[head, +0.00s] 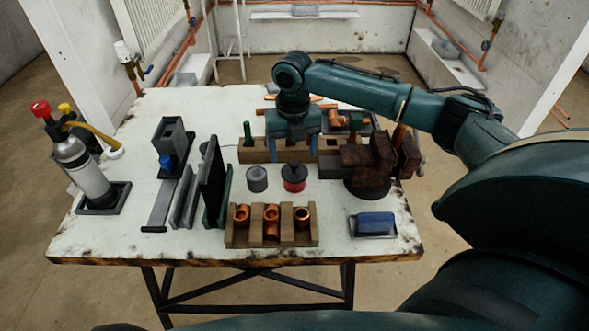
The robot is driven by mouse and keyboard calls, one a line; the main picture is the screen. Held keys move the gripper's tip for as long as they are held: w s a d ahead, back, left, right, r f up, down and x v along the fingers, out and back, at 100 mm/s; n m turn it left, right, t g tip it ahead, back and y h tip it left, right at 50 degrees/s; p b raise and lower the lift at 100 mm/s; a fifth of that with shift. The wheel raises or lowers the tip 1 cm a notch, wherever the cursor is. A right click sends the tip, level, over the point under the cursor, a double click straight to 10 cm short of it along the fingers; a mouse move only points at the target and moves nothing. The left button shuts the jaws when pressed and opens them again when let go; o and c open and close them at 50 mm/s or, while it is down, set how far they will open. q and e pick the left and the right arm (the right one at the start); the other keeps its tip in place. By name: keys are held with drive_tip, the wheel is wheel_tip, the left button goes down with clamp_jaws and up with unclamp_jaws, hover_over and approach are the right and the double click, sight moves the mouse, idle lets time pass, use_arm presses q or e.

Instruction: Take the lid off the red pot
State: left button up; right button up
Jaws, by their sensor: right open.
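The red pot (293,184) stands upright near the middle of the worktable, with a dark lid (293,171) on top. My right gripper (297,154) comes in from the right and points down. It is open and empty, and appears just above or behind the pot; its exact height over the lid is hard to tell. My left gripper is not in view.
A grey pot (257,179) stands just left of the red pot. A wooden rack (271,239) with copper fittings is in front, and a rusty vise (368,165) to the right. A dark upright plate (212,180) stands left. A blue object lies in a tray (372,236).

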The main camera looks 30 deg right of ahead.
sight(295, 163)
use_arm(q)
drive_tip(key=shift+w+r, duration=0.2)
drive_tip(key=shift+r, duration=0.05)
use_arm(e)
wheel_tip(295, 163, down, 5)
drive_tip(key=shift+s+d+r, duration=0.1)
